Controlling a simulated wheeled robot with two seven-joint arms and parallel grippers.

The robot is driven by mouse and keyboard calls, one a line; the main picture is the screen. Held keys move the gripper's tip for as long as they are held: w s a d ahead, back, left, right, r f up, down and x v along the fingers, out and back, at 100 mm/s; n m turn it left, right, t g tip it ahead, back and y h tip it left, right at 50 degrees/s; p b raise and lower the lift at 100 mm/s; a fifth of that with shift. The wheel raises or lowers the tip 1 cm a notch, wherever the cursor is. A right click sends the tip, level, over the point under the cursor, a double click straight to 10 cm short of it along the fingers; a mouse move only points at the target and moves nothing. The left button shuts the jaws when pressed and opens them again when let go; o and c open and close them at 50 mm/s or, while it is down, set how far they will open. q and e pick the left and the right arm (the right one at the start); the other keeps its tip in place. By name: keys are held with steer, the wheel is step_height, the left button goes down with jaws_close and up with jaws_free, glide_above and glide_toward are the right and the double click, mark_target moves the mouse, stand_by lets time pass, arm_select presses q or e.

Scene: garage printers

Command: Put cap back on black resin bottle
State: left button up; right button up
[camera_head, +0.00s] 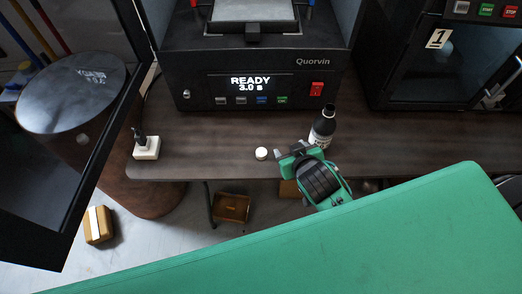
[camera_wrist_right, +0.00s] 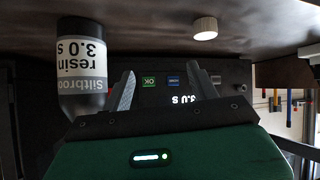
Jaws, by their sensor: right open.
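The black resin bottle (camera_head: 323,128) stands upright near the front of the dark table, its white label partly hidden by my right gripper. In the right wrist view the bottle (camera_wrist_right: 82,70) appears upside down at the left, with "resin 3.0 s" on its label. A small white cap (camera_head: 261,154) lies on the table near the front edge, left of the bottle. The cap also shows at the top of the right wrist view (camera_wrist_right: 205,28). My right gripper (camera_head: 288,151) is open and empty, between cap and bottle. My left gripper is not in view.
The Quorvin printer (camera_head: 255,85) behind reads "READY 3.0 s". A white block with a dark top (camera_head: 146,148) sits at the table's left end. Another machine (camera_head: 437,70) stands at the right. A dark glass panel (camera_head: 60,180) fills the left side.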

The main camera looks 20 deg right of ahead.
steer(key=w+a+r+n+t+y, duration=0.3)
steer(key=w+a+r+t+y, duration=0.15)
steer(key=r, duration=0.55)
steer(key=w+a+r+n+t+y, duration=0.2)
steer(key=w+a+r+t+y, duration=0.3)
steer(key=r, duration=0.4)
steer(key=s+a+r+n+g+y, duration=0.3)
steer(key=a+n+g+y, duration=0.3)
steer(key=a+n+g, duration=0.15)
steer(key=s+a+r+n+g+y, duration=0.2)
steer(key=s+a+n+g+y, duration=0.1)
steer(key=a+n+g+y, duration=0.4)
step_height(320, 180, down, 11)
steer(key=s+d+n+g+h, duration=0.2)
steer(key=n+g+h, duration=0.55)
steer(key=h, duration=0.25)
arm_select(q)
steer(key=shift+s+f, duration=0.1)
arm_select(e)
steer(key=w+d+f+m+h, duration=0.2)
steer(key=d+h, duration=0.3)
steer(key=d, duration=0.3)
steer(key=w+d+f+m+h, duration=0.2)
steer(key=w+d+f+h, duration=0.1)
steer(key=d, duration=0.5)
steer(key=shift+w+d+t+h, duration=0.25)
steer(key=shift+w+t+h, duration=0.25)
steer(key=shift+h, duration=0.75)
